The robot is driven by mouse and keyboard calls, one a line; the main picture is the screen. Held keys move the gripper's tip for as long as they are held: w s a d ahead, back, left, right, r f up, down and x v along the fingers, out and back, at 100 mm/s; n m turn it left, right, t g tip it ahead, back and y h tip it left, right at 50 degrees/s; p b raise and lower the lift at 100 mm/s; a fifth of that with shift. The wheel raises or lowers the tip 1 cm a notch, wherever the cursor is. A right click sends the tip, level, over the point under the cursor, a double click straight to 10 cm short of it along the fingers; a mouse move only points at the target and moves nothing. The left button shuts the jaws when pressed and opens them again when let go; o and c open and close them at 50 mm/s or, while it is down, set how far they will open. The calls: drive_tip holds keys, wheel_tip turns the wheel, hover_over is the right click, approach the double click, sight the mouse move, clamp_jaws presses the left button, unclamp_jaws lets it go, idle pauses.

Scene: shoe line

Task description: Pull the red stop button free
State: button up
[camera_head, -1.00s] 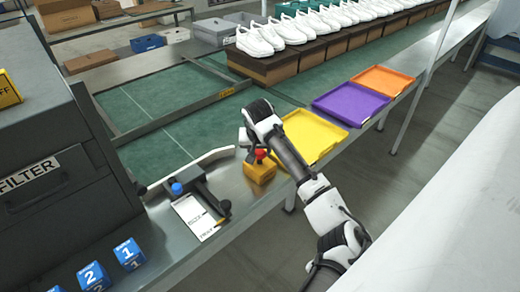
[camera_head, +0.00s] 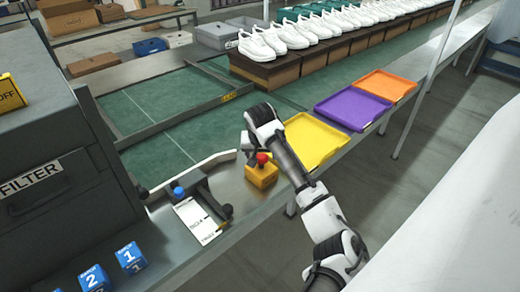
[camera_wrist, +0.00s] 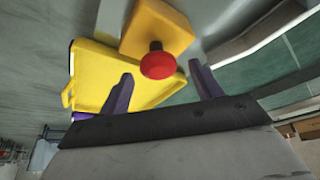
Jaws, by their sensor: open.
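The red stop button (camera_head: 262,158) sits on top of a yellow box (camera_head: 261,175) on the metal edge of the line. In the wrist view the red button (camera_wrist: 158,62) shows on the yellow box (camera_wrist: 155,28), near the gap between my fingertips. My gripper (camera_wrist: 160,78) is open, with one dark purple finger to each side of the button in the picture. No contact shows. In the head view my gripper (camera_head: 250,148) is just behind the button, and its fingers are mostly hidden by the wrist.
Yellow (camera_head: 318,140), purple (camera_head: 352,107) and orange (camera_head: 386,84) trays line the edge to the right. A blue-knobbed device (camera_head: 179,192) with a white card (camera_head: 197,221) stands to the left. A dark FILTER machine (camera_head: 50,170) is at far left.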

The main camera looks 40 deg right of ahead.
drive_tip(key=b+v, duration=0.2)
drive_tip(key=v, duration=1.1)
drive_tip(key=shift+r+b, duration=0.3)
drive_tip(key=shift+r, duration=0.1)
drive_tip(key=shift+a, duration=0.1)
